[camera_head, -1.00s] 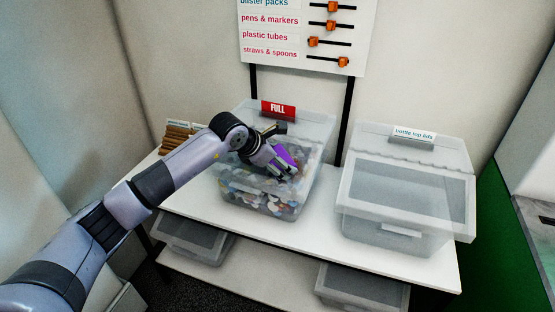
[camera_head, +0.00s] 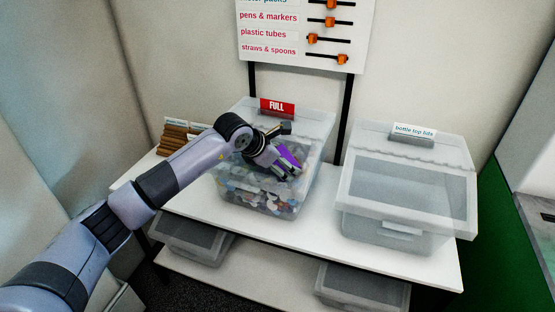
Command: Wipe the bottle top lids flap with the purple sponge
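The bottle top lids bin is a clear plastic box (camera_head: 390,232) at the right of the white table, with a label reading "bottle top lids" (camera_head: 414,131). Its sloping front flap (camera_head: 405,187) is down. The purple sponge (camera_head: 289,156) is at my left gripper (camera_head: 287,170), over the front of the other clear bin. The fingers lie around the sponge and appear closed on it. Part of the sponge is hidden by the fingers. The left gripper is well to the left of the bottle top lids flap. My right gripper is not in view.
The clear bin (camera_head: 258,198) under my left gripper holds many small coloured pieces and bears a red "FULL" sign (camera_head: 277,107). Brown rolls (camera_head: 178,137) stand at the back left. A sign board (camera_head: 300,30) hangs behind. Table between the bins (camera_head: 318,215) is clear.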

